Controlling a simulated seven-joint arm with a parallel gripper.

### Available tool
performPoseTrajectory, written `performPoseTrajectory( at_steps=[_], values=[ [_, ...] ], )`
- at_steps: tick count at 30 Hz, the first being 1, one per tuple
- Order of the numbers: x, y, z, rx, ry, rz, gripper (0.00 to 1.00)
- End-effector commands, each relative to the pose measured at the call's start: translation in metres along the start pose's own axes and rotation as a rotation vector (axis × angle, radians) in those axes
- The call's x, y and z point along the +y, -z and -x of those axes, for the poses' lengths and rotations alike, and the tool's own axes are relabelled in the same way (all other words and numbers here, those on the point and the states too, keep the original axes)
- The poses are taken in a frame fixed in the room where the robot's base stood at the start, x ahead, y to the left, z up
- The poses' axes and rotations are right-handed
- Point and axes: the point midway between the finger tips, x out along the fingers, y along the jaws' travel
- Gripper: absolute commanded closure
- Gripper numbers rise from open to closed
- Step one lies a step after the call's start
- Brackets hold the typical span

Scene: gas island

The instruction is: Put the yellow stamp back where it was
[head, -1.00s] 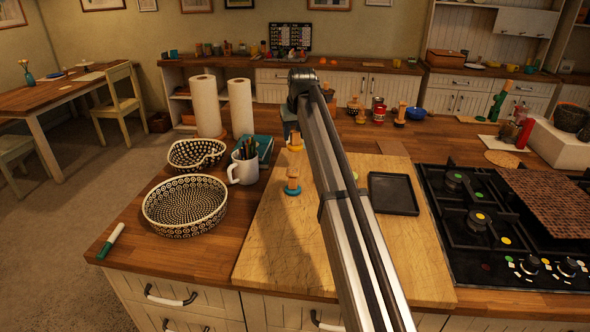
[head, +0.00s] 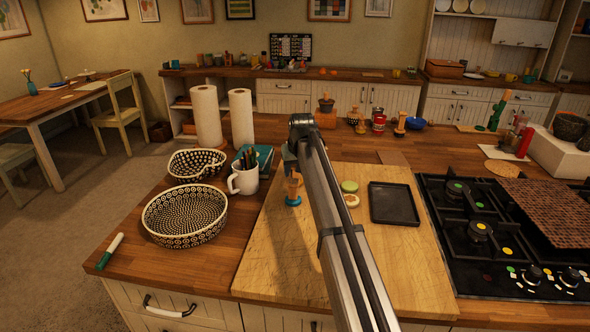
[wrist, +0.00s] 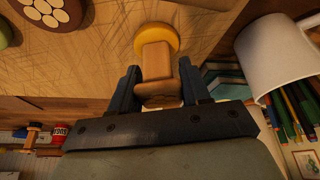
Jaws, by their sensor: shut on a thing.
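The yellow stamp (wrist: 156,58) has a wooden handle and a round yellow base. In the wrist view its handle is between the two dark fingers of my gripper (wrist: 160,88), which is shut on it. The yellow base points to the top of that view, with the wooden board (wrist: 100,45) behind it. In the head view my gripper is over the board's far left part, largely hidden by my arm, and the yellow stamp is hard to make out. A blue-based stamp (head: 293,199) stands on the board just below my gripper in the picture.
A white mug of pencils (head: 243,180) and patterned bowls (head: 185,215) stand left of the board. The hob (head: 480,235) is further right. The board's front is clear.

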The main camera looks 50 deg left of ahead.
Motion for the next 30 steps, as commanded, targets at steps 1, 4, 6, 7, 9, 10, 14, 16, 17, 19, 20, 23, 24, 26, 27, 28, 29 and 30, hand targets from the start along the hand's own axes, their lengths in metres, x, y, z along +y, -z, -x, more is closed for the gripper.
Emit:
performPoseTrajectory(
  at_steps=[1, 4, 6, 7, 9, 10, 14, 16, 17, 19, 20, 23, 24, 26, 27, 28, 29, 30],
  values=[
    [0.000, 0.000, 0.000, 0.000, 0.000, 0.000, 0.90],
    [0.000, 0.000, -0.001, 0.000, 0.000, 0.000, 0.90],
    [0.000, -0.001, -0.002, 0.000, 0.000, 0.000, 0.90],
    [0.000, -0.001, -0.003, 0.000, 0.000, 0.000, 0.90],
    [0.000, -0.001, -0.002, 0.000, 0.000, 0.000, 0.47],
    [0.000, -0.001, -0.002, 0.000, 0.000, 0.000, 0.44],
    [0.000, -0.001, -0.002, 0.000, 0.000, 0.000, 0.31],
    [0.000, -0.001, -0.002, 0.000, 0.000, 0.000, 0.28],
    [0.000, -0.001, -0.002, 0.000, 0.000, 0.000, 0.28],
    [0.000, -0.001, -0.002, 0.000, 0.000, 0.000, 0.28],
    [0.000, -0.001, -0.002, 0.000, 0.000, 0.000, 0.28],
    [0.000, 0.000, -0.001, 0.000, 0.000, 0.000, 0.28],
    [0.000, 0.000, 0.000, 0.000, 0.000, 0.000, 0.28],
    [0.000, 0.000, 0.004, 0.000, 0.000, 0.000, 0.28],
    [0.000, 0.000, 0.008, 0.000, 0.000, 0.000, 0.28],
    [0.000, 0.000, 0.012, 0.001, 0.000, 0.000, 0.28],
    [0.000, 0.000, 0.016, 0.001, 0.000, 0.000, 0.28],
    [0.000, 0.000, 0.023, 0.002, 0.000, 0.000, 0.28]
  ],
)
